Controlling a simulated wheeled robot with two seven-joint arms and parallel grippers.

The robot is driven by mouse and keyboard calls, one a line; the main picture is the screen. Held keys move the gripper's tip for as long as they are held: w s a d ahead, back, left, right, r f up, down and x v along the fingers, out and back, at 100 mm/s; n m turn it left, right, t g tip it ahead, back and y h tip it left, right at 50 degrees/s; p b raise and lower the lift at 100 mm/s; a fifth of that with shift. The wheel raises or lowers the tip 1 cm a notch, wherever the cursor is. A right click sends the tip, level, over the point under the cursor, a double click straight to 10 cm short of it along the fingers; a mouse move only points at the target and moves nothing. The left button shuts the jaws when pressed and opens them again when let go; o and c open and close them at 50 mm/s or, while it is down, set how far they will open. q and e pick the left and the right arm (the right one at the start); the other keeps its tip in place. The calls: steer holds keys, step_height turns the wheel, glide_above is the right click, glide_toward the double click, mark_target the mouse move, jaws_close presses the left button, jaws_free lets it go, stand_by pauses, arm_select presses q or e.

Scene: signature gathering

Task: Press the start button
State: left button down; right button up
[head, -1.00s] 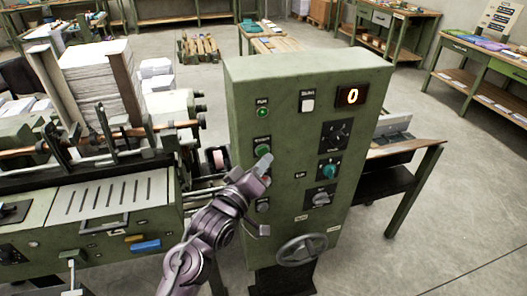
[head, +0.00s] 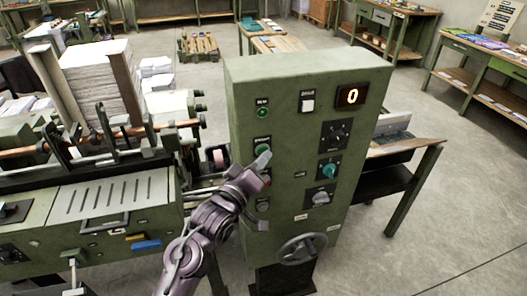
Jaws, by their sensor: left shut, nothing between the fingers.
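The green control cabinet (head: 300,110) stands in the middle of the view. A green button (head: 262,149) under a small label sits on its left column, and the label is too small to read for certain. My left gripper (head: 263,160) is shut and empty, its tip at the lower right edge of that button; I cannot tell if they touch. A red button (head: 267,180) shows partly behind the gripper. A green lamp (head: 262,112) is above, and the display (head: 350,96) reads 0. My right gripper is out of view.
The gathering machine (head: 100,215) with a tall paper stack (head: 98,85) stands left of the cabinet. A handwheel (head: 302,248) sticks out low on the cabinet front.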

arm_select(q)
steer(key=shift+w+a, duration=0.1)
steer(key=shift+w, duration=0.1)
stand_by(0.4)
steer(key=shift+s, duration=0.1)
steer(key=shift+s+d+p, duration=0.2)
steer(key=shift+s+p, duration=0.25)
steer(key=shift+s, duration=0.25)
steer(key=s, duration=0.1)
steer(key=s+d+p, duration=0.1)
steer(key=s, duration=0.2)
steer(key=shift+s+d+p, duration=0.3)
steer(key=shift+s+d, duration=0.05)
steer(key=shift+s, duration=0.05)
stand_by(0.5)
